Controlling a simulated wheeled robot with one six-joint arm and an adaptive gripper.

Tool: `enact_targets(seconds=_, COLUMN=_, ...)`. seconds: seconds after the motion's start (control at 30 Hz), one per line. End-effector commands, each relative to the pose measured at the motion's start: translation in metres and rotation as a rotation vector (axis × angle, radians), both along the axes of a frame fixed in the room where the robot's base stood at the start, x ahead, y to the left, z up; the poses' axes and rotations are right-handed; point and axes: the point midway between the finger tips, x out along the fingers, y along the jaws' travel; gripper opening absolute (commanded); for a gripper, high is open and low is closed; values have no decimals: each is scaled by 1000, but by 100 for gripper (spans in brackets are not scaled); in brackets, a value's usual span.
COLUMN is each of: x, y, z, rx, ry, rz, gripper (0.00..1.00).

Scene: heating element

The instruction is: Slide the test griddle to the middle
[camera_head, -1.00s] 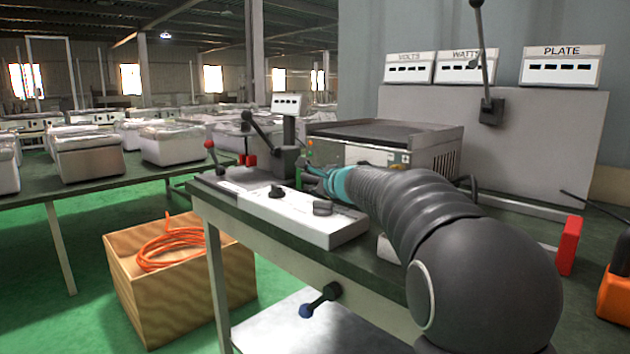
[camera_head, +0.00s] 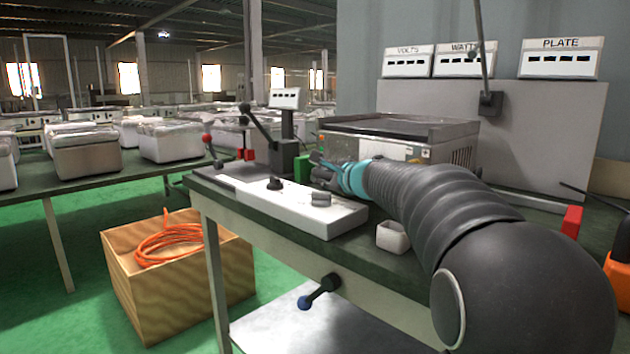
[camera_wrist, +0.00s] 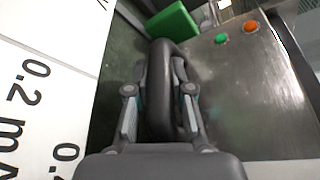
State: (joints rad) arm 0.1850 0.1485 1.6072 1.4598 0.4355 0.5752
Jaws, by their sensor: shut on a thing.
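The test griddle (camera_head: 374,150) is a steel box with a dark flat top. It stands on the dark green bench below the meter panel. In the wrist view its steel front (camera_wrist: 250,95) carries a green and an orange button. My gripper (camera_head: 335,174) is at the griddle's front left in the head view, partly hidden by my own arm. In the wrist view my gripper (camera_wrist: 160,98) is shut on the griddle's dark loop handle (camera_wrist: 160,62), with one finger on each side of it.
A white control panel (camera_head: 300,208) with knobs lies along the bench's front edge. A black lever stand (camera_head: 284,155) is left of the griddle. A red block (camera_head: 572,221) stands at right. A green block (camera_wrist: 172,22) is beside the handle.

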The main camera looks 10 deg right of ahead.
Motion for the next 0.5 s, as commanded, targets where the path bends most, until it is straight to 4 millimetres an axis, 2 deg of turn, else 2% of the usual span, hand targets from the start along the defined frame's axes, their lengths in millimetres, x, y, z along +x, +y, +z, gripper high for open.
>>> enact_targets(seconds=0.1, x=-22, y=-17, z=-2, rx=-2, ry=-4, rz=-6, gripper=0)
enact_targets(seconds=0.2, x=-34, y=-24, z=-2, rx=-1, ry=-2, rz=-5, gripper=0)
enact_targets(seconds=0.5, x=-39, y=-26, z=0, rx=-1, ry=1, rz=-3, gripper=0)
